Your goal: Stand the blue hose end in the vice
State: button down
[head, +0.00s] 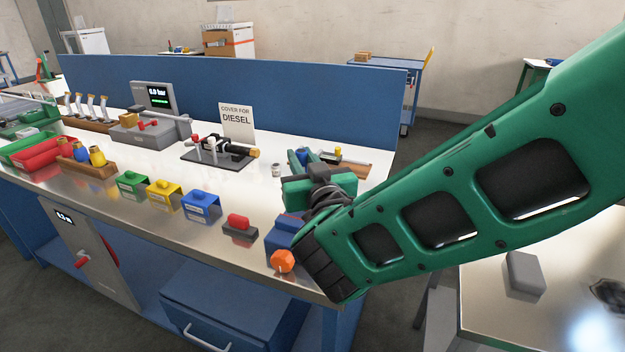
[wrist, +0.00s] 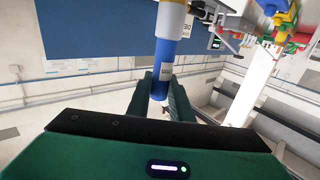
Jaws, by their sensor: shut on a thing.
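The blue hose end (wrist: 162,72) is a blue cylinder with a pale label and a white and yellow part at its upper end in the wrist view. My gripper (wrist: 158,88) is shut on it, with a green finger on each side. In the head view only a small blue part of the hose end (head: 302,155) shows at my gripper (head: 304,160), over the back right of the bench. What looks like the vice, a blue block (head: 279,238) with an orange knob (head: 283,261), is at the bench's front edge, partly hidden by my arm.
A red-topped dark block (head: 239,227) and blue (head: 201,206), yellow (head: 164,194) and green (head: 131,185) blocks line the front. A black fixture (head: 220,153) and a "COVER FOR DIESEL" sign (head: 237,121) stand behind. A blue panel (head: 230,95) closes the back.

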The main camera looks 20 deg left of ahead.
jog(key=shift+s+d+f, duration=0.25)
jog(key=shift+d+f, duration=0.05)
jog(key=shift+f, duration=1.9)
jog(key=c, duration=1.6)
grip_release()
jog(key=shift+f, duration=0.15)
